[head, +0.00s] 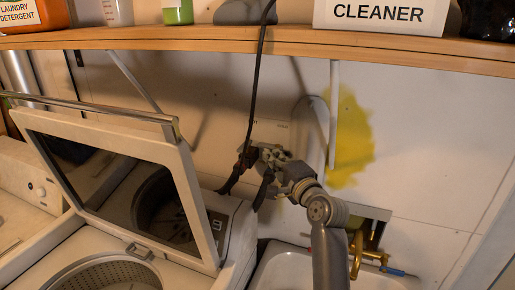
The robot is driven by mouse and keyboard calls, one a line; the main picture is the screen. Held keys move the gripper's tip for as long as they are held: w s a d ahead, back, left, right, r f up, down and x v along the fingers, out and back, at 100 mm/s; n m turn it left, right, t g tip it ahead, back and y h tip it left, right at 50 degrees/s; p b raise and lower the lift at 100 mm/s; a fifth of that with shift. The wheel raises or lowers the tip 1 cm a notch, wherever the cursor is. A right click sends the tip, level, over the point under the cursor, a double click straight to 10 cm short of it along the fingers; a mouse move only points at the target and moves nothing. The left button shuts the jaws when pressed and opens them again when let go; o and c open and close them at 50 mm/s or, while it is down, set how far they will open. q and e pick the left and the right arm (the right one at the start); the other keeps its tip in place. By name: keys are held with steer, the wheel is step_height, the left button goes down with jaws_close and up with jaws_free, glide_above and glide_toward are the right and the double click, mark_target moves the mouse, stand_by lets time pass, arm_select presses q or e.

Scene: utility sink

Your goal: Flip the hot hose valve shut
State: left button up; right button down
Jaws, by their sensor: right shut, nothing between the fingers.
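My right gripper (274,158) reaches up from the lower right to the fittings on the back wall, just right of the washer. It is shut with nothing between its fingers. A pale wall plate (272,131) shows just above it. Dark hoses (232,180) hang at the fittings and run down behind the washer. The gripper covers most of the fittings, so I cannot make out the hot hose valve or its handle position. Whether the gripper touches a fitting is unclear. My left gripper is not in view.
A washer with its glass lid (125,185) raised stands at left. A white sink (290,268) with a brass faucet (366,250) is at lower right. A wooden shelf (290,45) with bottles and a cleaner box (383,14) runs overhead. A dark cable (257,80) hangs from above.

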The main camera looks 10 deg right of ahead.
mark_target(250, 143)
steer(key=w+a+p, duration=0.2)
steer(key=w+a, duration=0.2)
steer(key=shift+w, duration=0.15)
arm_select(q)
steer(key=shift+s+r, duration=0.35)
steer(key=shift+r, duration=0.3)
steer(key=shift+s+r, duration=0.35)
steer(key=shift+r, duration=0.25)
arm_select(e)
steer(key=shift+d, duration=0.1)
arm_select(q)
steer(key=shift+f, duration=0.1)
arm_select(e)
steer(key=shift+w, duration=0.15)
